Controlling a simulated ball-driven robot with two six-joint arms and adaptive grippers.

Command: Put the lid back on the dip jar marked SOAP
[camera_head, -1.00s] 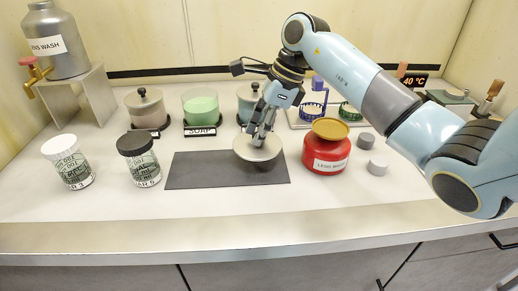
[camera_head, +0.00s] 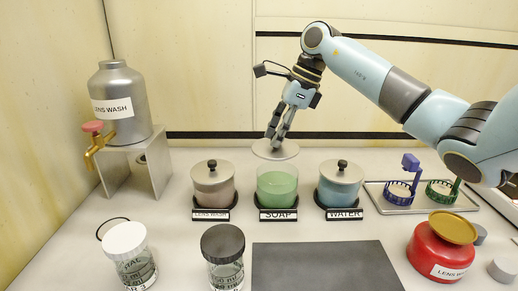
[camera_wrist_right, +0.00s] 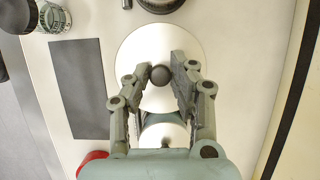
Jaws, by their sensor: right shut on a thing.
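The jar marked SOAP (camera_head: 277,187) is a lidless glass with green liquid, standing in the middle of the row of dip jars in the head view. My right gripper (camera_head: 275,140) is shut on the dark knob of a pale grey round lid (camera_head: 262,152). It holds the lid above the SOAP jar, with a gap to the rim. In the right wrist view, the gripper (camera_wrist_right: 160,75) pinches the knob, and the lid (camera_wrist_right: 135,55) hides the SOAP jar. My left gripper is not in view.
Lidded jars marked LENS WASH (camera_head: 213,187) and WATER (camera_head: 340,186) flank the SOAP jar closely. A dark mat (camera_head: 325,267) lies bare in front. A red container (camera_head: 440,252) and a tray (camera_head: 455,205) stand right. Two capped jars (camera_head: 127,255) (camera_head: 224,255) stand front left.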

